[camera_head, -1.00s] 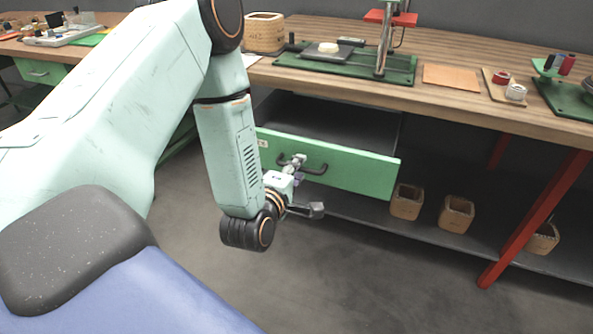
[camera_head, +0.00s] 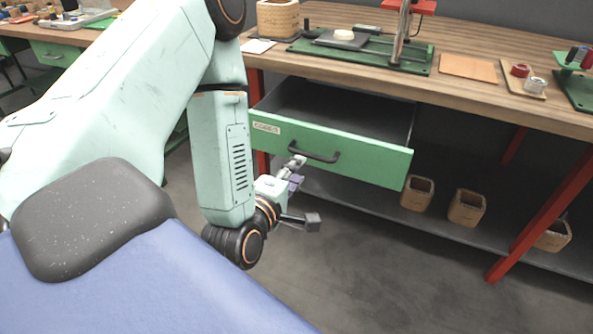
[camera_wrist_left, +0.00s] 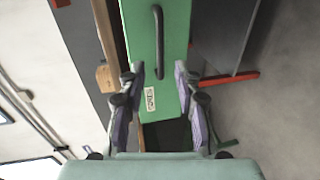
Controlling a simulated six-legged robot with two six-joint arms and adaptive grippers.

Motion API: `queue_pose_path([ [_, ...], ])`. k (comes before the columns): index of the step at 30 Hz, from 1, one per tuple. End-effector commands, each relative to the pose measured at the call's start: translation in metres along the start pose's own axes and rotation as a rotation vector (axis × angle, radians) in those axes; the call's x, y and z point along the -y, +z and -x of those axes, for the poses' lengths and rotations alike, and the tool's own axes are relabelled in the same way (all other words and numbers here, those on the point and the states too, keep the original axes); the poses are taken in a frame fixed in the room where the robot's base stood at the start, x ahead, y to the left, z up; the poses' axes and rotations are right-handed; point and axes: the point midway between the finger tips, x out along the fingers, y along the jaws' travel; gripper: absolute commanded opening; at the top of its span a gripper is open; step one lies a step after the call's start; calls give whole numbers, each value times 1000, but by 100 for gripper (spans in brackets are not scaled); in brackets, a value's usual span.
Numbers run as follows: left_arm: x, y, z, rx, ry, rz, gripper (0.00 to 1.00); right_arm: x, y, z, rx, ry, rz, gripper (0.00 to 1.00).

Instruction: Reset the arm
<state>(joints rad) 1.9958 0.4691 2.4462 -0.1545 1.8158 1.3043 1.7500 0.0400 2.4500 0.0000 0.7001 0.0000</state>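My left gripper (camera_head: 302,192) is in front of the green drawer (camera_head: 370,158), below and left of its dark handle (camera_head: 316,153). The drawer stands pulled out from under the wooden workbench, and its inside looks empty where it shows. In the left wrist view my gripper (camera_wrist_left: 158,88) has its two fingers spread wide apart with nothing between them. The drawer front (camera_wrist_left: 172,40) and handle (camera_wrist_left: 158,35) lie beyond the fingers, apart from them. My left arm is bent down at the elbow. My right gripper is in neither view.
The wooden workbench (camera_head: 350,77) carries a green-based stand (camera_head: 415,62), a wooden container (camera_head: 277,18) and an orange sheet (camera_head: 468,67). Small wooden boxes (camera_head: 417,193) sit on the lower shelf (camera_head: 385,215). A red table leg (camera_head: 540,215) stands at right. The floor in front is clear.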

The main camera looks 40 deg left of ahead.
Motion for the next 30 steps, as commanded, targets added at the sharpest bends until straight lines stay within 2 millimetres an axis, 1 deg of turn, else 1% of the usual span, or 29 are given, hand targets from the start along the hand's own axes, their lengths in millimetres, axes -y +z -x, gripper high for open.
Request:
queue_pose_path([
  [11, 0, 0, 0, 0, 0, -4, 33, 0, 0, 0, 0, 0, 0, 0],
  [14, 2, 1, 0, 3, -11, -47, 33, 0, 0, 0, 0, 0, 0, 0],
  [15, 6, 1, 0, 8, -27, -82, 33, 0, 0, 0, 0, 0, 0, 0],
  [17, 16, 3, 0, 20, -70, -152, 33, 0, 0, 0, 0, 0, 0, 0],
  [23, 61, 13, 9, 121, -270, -450, 33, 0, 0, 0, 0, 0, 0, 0],
  [26, 85, 21, 21, 209, -376, -609, 33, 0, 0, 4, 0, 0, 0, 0],
  [29, 110, 28, 38, 322, -482, -771, 33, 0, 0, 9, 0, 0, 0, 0],
  [30, 120, 31, 47, 374, -523, -835, 33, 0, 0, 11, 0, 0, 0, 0],
])
